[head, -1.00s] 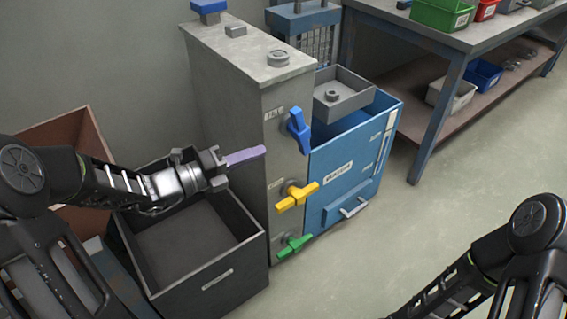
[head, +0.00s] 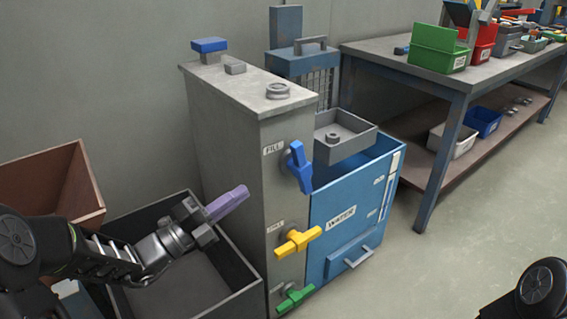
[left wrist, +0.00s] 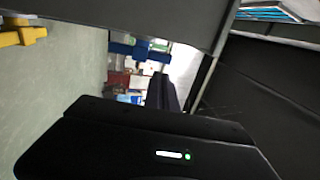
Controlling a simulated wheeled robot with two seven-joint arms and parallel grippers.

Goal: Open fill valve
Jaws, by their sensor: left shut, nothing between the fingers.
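The fill valve is the blue handle (head: 299,167) beside the FILL label, high on the front of the grey cabinet (head: 235,135). The handle stands nearly upright, slightly slanted. My left gripper (head: 232,200), with purple fingers, is shut and empty. In the head view it appears left of the handle and lower, over the dark open bin, with a gap between them. My right gripper is out of view; only part of my right arm shows at the lower right.
Below the blue handle are a yellow handle (head: 298,241) and a green handle (head: 295,297). A blue WATER tank (head: 345,215) stands right of the cabinet. A dark bin (head: 245,292) and a brown box (head: 45,190) are at left. Floor at right is clear.

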